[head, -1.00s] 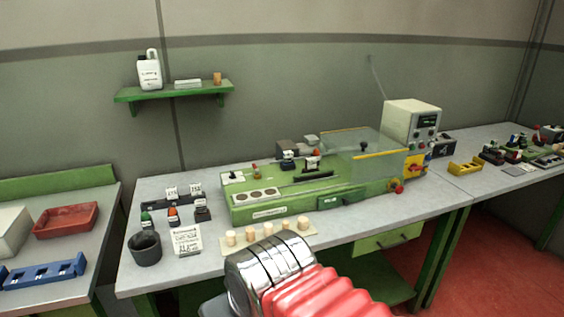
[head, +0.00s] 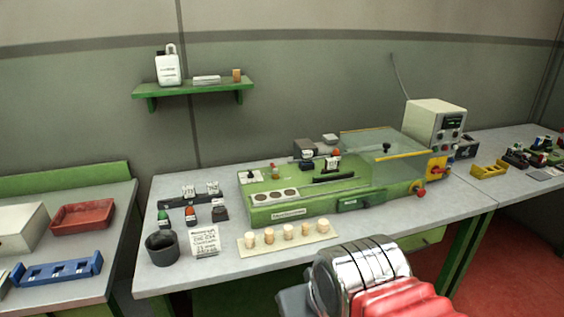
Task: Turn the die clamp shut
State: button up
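The green machine (head: 325,205) stands on the grey bench in the head view, with a clear cover (head: 365,150) over its right part. I cannot tell for certain which part is the die clamp. A black knob (head: 386,147) stands by the cover. Several stamp-like dies with green, orange and black parts stand at a rack (head: 180,203) on the left. My chrome and red arm shows at the bottom right, in front of the bench; its gripper fingers do not show.
Several corks stand on a pale mat (head: 250,250) before the machine. A dark cup (head: 162,248) and a white card (head: 204,242) are to its left. A control box (head: 432,122) and yellow tray (head: 489,170) are at the right. A shelf (head: 190,92) hangs above.

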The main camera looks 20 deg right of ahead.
aim_at(275, 170)
jog(key=u, duration=0.05)
jog(key=i, duration=1)
jog(key=z, duration=0.05)
